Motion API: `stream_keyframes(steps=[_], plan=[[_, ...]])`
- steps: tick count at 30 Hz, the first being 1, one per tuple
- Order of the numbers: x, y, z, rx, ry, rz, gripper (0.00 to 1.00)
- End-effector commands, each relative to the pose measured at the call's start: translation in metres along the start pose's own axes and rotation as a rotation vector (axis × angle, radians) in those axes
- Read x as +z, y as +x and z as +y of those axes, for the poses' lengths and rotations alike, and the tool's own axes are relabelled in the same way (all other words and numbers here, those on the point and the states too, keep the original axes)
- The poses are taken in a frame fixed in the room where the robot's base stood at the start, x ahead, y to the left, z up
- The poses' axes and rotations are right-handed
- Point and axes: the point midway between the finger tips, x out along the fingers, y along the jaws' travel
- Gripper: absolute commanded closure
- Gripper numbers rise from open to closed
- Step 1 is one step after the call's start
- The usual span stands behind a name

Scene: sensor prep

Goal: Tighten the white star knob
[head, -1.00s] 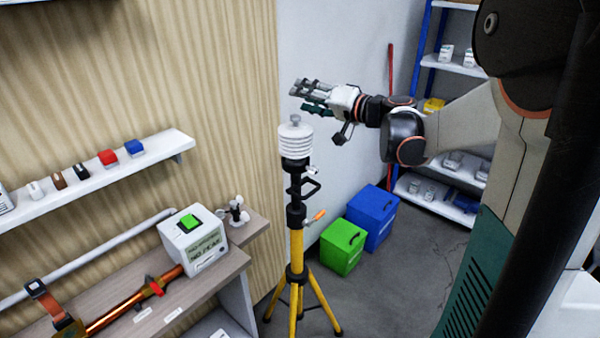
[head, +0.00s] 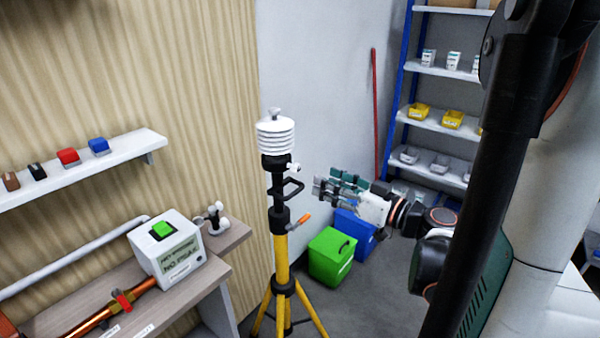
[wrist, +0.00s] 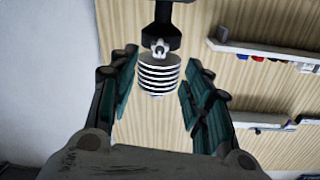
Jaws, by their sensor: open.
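The white star knob (head: 293,167) sticks out from the right side of the black collar (head: 274,163) below the white ribbed sensor shield (head: 276,137). The shield stands upright on a yellow tripod (head: 281,255). My gripper (head: 333,188) is open and empty, to the right of the collar and slightly lower than the knob in the head view, apart from it. In the wrist view the scene appears upside down. There the star knob (wrist: 160,47) faces the camera between the open fingers (wrist: 162,66), with the ribbed shield (wrist: 158,75) below it.
A black crank handle (head: 292,187) and an orange-tipped lever (head: 301,221) jut from the tripod below the knob. A green box (head: 331,257) and a blue box (head: 356,233) stand on the floor behind. A bench with a white box (head: 166,252) is left.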

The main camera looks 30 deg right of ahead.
Motion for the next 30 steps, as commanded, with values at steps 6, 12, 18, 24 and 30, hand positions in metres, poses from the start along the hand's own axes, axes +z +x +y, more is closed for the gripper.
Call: stream_keyframes(steps=[6, 12, 18, 24, 30], plan=[[0.002, 0.040, -0.002, -0.005, 0.001, -0.001, 0.55], [0.002, 0.072, -0.001, -0.003, 0.001, -0.001, 0.55], [0.001, 0.092, -0.001, -0.002, 0.001, -0.001, 0.55], [0.000, 0.097, 0.000, 0.001, 0.001, 0.000, 0.55], [0.000, 0.097, 0.000, 0.001, 0.001, 0.000, 0.60]])
